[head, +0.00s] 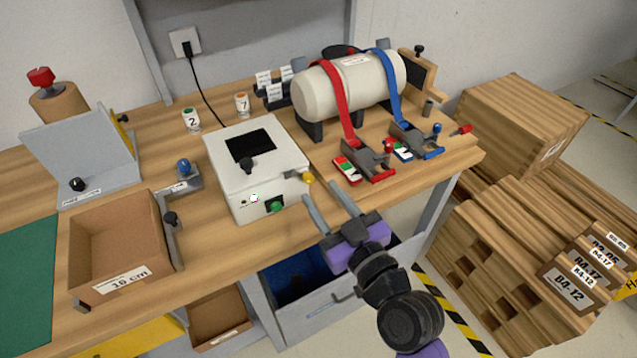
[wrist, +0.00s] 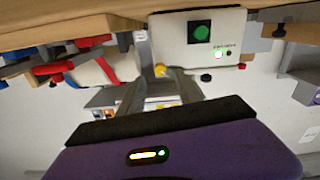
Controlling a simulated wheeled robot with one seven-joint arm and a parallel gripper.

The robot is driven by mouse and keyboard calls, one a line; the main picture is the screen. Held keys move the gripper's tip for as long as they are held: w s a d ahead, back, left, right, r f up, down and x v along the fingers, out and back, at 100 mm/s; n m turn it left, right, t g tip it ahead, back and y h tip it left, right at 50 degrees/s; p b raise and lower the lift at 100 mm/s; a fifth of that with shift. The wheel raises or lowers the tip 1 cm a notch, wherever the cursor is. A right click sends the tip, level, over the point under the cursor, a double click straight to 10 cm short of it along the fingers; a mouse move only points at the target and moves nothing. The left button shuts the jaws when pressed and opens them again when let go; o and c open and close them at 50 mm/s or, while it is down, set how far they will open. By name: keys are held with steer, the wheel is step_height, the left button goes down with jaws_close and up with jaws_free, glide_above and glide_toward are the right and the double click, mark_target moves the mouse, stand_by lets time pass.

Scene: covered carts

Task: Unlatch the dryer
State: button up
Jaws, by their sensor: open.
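In the wrist view the box (wrist: 175,40) appears inverted, with the yellow knob (wrist: 160,71) just beyond the fingers (wrist: 160,100). Contact cannot be told.
A white tank (head: 330,92) with red and blue straps stands behind on the right, with red-handled (head: 368,160) and blue-handled (head: 415,142) clamps in front. A cardboard box (head: 120,245) and grey bracket stand left. Wooden crates (head: 530,245) stand on the floor right.

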mark_target(310, 181)
steer(key=shift+x, duration=1.65)
steer(key=shift+a, duration=0.1)
jaws_close()
